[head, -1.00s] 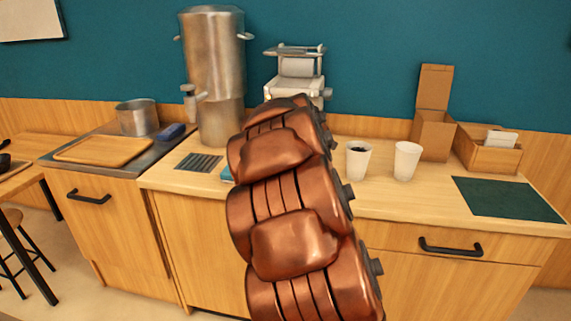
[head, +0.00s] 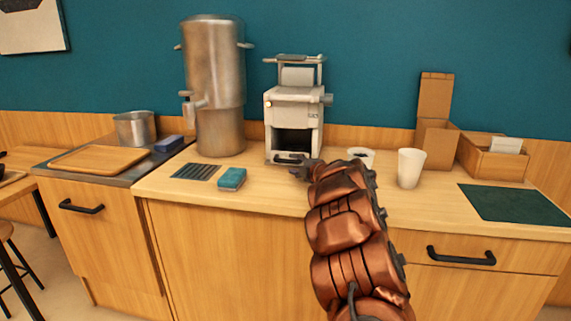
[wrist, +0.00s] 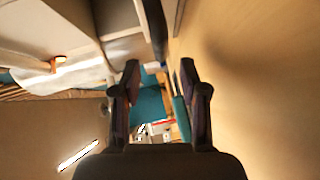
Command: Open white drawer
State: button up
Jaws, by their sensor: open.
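A white machine (head: 296,105) stands at the back of the counter, with a dark opening in its front. At its foot is a low white front with a dark handle (head: 288,160); this may be the white drawer, and it looks shut. My gripper (head: 300,170) is just in front and to the right of this handle, low over the counter. In the wrist view my gripper (wrist: 160,82) is open, with nothing seen held between its fingers. Part of the machine (wrist: 60,70) with an orange light fills the upper left there.
A white cup (head: 411,168) stands right of my arm, and a second cup (head: 361,153) is partly hidden behind it. A teal box (head: 232,179) lies left of my gripper. A metal urn (head: 215,90) stands left of the machine.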

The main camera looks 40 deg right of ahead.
aim_at(287, 162)
jog(key=shift+x, duration=3.25)
grip_shut()
